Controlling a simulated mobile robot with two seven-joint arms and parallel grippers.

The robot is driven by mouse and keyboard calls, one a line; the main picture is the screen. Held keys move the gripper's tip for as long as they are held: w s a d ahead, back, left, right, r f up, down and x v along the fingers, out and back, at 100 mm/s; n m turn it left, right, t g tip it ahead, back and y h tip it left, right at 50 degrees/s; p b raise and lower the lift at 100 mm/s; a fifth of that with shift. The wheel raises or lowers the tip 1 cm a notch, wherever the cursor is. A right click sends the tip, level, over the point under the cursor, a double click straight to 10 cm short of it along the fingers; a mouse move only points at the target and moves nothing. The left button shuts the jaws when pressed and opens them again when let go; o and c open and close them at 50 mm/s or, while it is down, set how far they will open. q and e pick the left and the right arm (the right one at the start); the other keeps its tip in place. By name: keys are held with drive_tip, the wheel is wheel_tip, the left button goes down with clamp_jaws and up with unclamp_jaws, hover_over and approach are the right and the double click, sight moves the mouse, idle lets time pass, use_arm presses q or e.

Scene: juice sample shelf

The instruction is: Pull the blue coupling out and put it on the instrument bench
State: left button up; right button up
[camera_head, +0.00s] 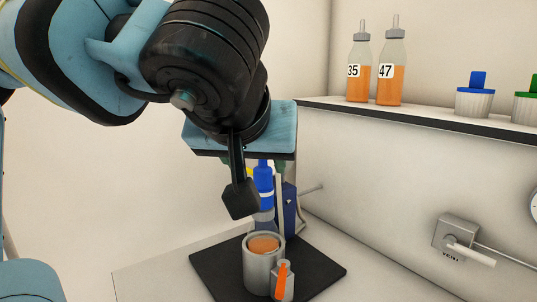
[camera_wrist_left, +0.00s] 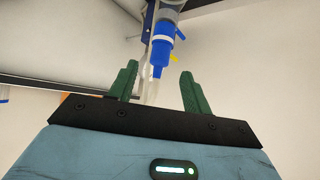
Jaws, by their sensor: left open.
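The blue coupling (camera_head: 264,182) is an upright blue cylinder with a paler band, beside a dark blue stand (camera_head: 289,208) at the back of the bench. In the left wrist view the coupling (camera_wrist_left: 162,48) shows beyond my fingers, with a clear tube below it and yellow and blue tabs near it. My left gripper (camera_head: 263,168) is close to the coupling, its two green fingers spread and nothing held between them (camera_wrist_left: 159,70). The wrist parts hide the coupling's top and left side in the head view. My right gripper is not in view.
A grey cup of orange liquid (camera_head: 251,268) and a small bottle with an orange mark (camera_head: 286,285) stand on a black mat (camera_head: 325,270) below the coupling. A shelf (camera_head: 420,118) holds juice bottles and capped jars. A VENT valve (camera_head: 457,238) is on the wall.

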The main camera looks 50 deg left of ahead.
sight(262, 169)
use_arm(q)
drive_tip(key=b+x, duration=0.4)
drive_tip(key=x, duration=0.3)
drive_tip(key=shift+a+f, duration=0.2)
drive_tip(key=shift+f, duration=0.1)
drive_tip(key=shift+w+a+f+b, duration=0.35)
drive_tip(key=shift+w, duration=0.1)
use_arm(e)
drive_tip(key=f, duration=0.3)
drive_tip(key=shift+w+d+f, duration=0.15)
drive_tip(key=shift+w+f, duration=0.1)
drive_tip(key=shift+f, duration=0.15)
use_arm(q)
clamp_jaws()
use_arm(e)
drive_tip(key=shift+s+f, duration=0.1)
